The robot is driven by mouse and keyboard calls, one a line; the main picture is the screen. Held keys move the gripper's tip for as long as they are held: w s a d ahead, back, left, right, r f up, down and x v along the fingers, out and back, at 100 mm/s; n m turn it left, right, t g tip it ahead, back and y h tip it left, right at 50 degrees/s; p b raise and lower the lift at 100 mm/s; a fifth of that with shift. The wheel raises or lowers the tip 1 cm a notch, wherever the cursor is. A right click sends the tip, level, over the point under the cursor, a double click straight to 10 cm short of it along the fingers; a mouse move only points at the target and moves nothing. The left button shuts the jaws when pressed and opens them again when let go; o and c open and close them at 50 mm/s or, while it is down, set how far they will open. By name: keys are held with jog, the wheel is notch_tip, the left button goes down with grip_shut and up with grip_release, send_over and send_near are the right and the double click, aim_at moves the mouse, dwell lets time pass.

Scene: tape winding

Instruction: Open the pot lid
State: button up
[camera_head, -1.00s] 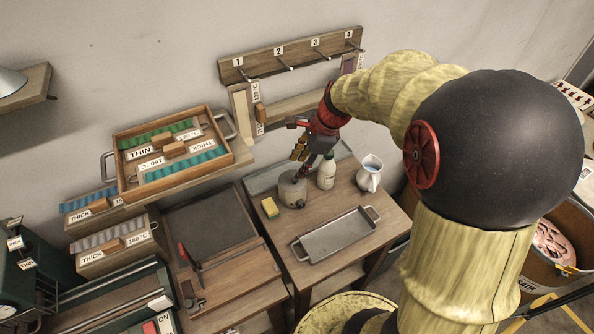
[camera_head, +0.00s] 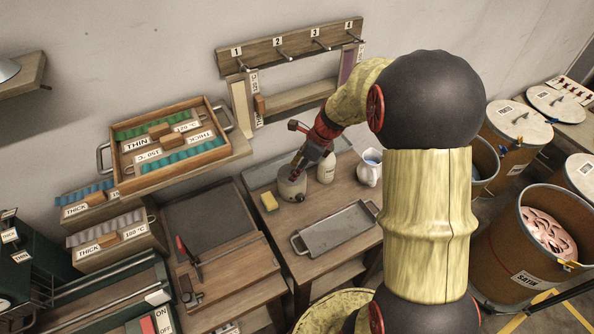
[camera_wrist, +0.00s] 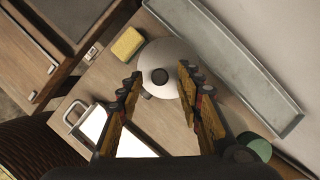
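The pot (camera_head: 291,186) is a small grey cylinder on the wooden table. In the wrist view its round pale lid (camera_wrist: 178,58) with a dark knob (camera_wrist: 160,76) is seen from above. The lid appears to be on the pot. My gripper (camera_wrist: 158,84) is open, with its fingers apart on either side of the line to the knob. In the head view my gripper (camera_head: 300,172) is just above the pot and hides part of its top. I cannot tell whether the fingertips touch the lid.
A yellow sponge (camera_head: 269,202) lies left of the pot. A metal tray (camera_head: 335,231) lies in front. A long grey trough (camera_wrist: 235,65) runs along the table's back.

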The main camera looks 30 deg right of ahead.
jog(key=shift+c, duration=1.4)
grip_shut()
